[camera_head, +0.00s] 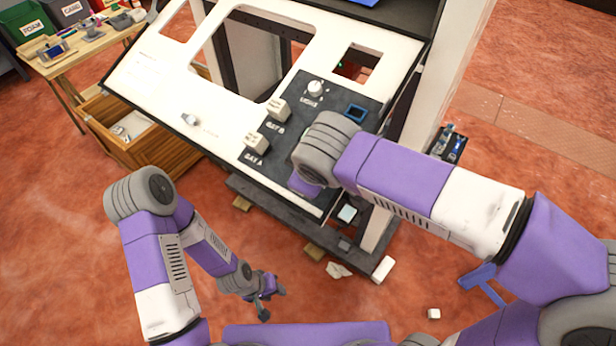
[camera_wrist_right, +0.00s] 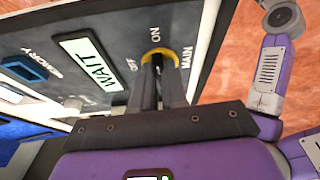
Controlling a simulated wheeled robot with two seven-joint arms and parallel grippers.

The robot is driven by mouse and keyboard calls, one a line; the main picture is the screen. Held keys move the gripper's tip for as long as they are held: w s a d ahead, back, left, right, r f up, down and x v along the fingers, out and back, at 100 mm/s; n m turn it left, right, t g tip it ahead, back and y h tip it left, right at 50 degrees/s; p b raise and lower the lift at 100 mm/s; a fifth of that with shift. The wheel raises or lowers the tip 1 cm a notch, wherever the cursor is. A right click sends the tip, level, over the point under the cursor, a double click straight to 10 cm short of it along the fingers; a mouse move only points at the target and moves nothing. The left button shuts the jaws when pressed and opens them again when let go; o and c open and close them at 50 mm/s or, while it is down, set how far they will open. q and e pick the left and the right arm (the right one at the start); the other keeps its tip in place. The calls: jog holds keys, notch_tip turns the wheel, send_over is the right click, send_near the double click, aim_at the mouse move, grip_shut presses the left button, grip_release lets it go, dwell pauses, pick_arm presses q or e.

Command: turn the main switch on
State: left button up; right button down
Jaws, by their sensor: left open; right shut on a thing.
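The main switch (camera_wrist_right: 158,52) shows in the right wrist view as a dark knob with a yellow ring, between the printed words ON, OFF and MAIN. My right gripper (camera_wrist_right: 158,76) is shut on its knob; the fingers hide most of the knob, so I cannot tell which way it points. In the head view my right forearm covers the switch and the right gripper. My left gripper (camera_head: 264,298) is open and empty, low over the floor in front of the panel.
A wooden crate (camera_head: 150,150) stands left; small pieces lie on the floor.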

jog(key=shift+f+m+b, duration=0.1)
jog(key=shift+m+b, duration=0.35)
jog(key=shift+m, duration=0.05)
jog(key=c, duration=1.2)
grip_release()
jog(key=shift+o, duration=0.2)
jog(key=a+p+v, duration=0.1)
jog(key=v, duration=0.6)
jog(key=shift+s+d+r+p, duration=0.25)
jog(key=shift+s+d+p, duration=0.05)
jog(key=shift+d, duration=0.1)
